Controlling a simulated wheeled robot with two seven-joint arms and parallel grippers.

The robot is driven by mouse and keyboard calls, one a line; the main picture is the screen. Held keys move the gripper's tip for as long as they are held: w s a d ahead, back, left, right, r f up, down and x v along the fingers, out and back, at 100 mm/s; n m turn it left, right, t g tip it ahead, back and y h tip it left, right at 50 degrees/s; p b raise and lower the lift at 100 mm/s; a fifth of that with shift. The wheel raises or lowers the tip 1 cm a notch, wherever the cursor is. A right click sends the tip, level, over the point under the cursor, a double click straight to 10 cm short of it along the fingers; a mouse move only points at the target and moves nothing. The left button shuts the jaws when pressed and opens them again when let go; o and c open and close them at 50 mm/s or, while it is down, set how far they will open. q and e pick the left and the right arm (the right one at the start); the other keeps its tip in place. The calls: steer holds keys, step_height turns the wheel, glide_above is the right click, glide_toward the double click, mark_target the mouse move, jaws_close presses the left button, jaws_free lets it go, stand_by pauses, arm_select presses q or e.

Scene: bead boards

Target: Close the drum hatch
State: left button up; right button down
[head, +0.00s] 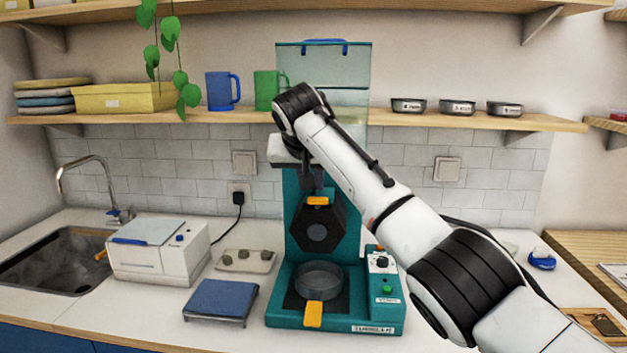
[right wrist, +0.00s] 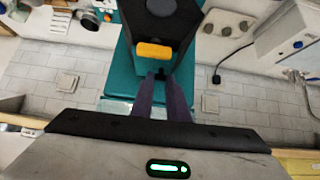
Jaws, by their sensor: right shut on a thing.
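The teal machine (head: 296,205) stands on the counter with a dark hexagonal drum (head: 318,228) in its middle. An orange tab (head: 317,201) sits at the top of the drum; it also shows in the right wrist view (right wrist: 155,50). My right gripper (head: 316,184) reaches down from above to the drum's top, and its purple fingers (right wrist: 163,78) are close together right at the orange tab. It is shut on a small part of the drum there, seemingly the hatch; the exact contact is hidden. My left gripper is out of view.
A clear bowl (head: 319,279) stands on the machine's base behind another orange tab (head: 313,314). A white box (head: 158,262) and blue scale-like plate (head: 221,300) are left. The shelf (head: 440,119) is close behind my arm.

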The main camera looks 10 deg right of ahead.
steer(key=shift+f, duration=0.15)
steer(key=c, duration=1.7)
jaws_free()
steer(key=shift+c, duration=0.2)
steer(key=shift+s+a+r, duration=0.1)
steer(key=shift+s+r, duration=0.15)
steer(key=shift+r, duration=0.05)
steer(key=b+v, duration=0.2)
steer(key=v, duration=0.7)
steer(key=shift+s+r+b, duration=0.2)
steer(key=shift+b, duration=0.2)
steer(key=shift+a, duration=0.1)
